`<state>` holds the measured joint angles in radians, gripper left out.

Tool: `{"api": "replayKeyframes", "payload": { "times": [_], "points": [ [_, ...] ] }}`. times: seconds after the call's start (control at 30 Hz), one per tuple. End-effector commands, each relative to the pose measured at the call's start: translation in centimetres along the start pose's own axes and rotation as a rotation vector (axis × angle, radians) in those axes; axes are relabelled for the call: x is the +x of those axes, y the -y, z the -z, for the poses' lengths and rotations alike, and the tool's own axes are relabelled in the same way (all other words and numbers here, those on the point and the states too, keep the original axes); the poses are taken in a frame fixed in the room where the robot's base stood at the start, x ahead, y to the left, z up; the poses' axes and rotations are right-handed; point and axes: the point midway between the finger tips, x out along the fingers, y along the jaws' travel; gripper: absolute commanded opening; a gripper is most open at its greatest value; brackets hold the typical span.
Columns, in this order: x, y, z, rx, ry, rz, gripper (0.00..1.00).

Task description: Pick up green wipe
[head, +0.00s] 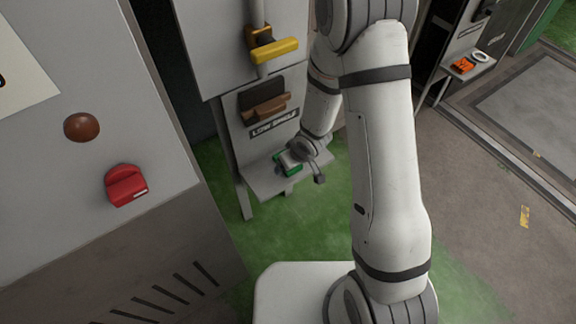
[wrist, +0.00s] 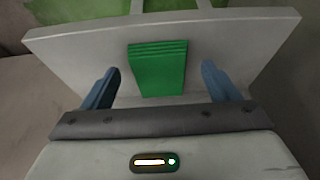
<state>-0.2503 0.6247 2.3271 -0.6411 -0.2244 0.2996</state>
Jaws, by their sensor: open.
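The green wipe (wrist: 158,72) is a folded green rectangle with layered ridges along one edge. It lies on a grey shelf (wrist: 80,50) in the wrist view. My gripper (wrist: 160,85) is open, with one blue-grey finger on each side of the wipe and a visible gap to both. I cannot tell how far the fingertips are above the shelf. In the head view my gripper (head: 303,166) is low over the small shelf (head: 262,180), and a bit of green (head: 281,168) shows beside it; the gripper partly hides it.
A grey panel with a yellow handle (head: 274,51) and a brown handle (head: 266,108) rises behind the shelf. A cabinet with a red knob (head: 126,185) stands at left. Another shelf at upper right holds an orange item (head: 462,65) and a white ring (head: 480,57).

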Motion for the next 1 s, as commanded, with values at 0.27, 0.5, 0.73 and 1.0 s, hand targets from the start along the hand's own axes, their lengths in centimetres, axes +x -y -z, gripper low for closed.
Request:
{"api": "replayKeyframes", "payload": {
  "times": [0.27, 0.5, 0.73, 1.0],
  "points": [
    [0.58, -0.02, 0.0, 0.0, 0.0, 0.0, 0.82],
    [0.56, -0.05, -0.01, 0.001, 0.0, -0.001, 0.62],
    [0.54, -0.15, -0.05, 0.002, 0.0, -0.001, 0.43],
    [0.54, -0.14, -0.05, 0.002, 0.0, -0.001, 0.34]
  ]
}}
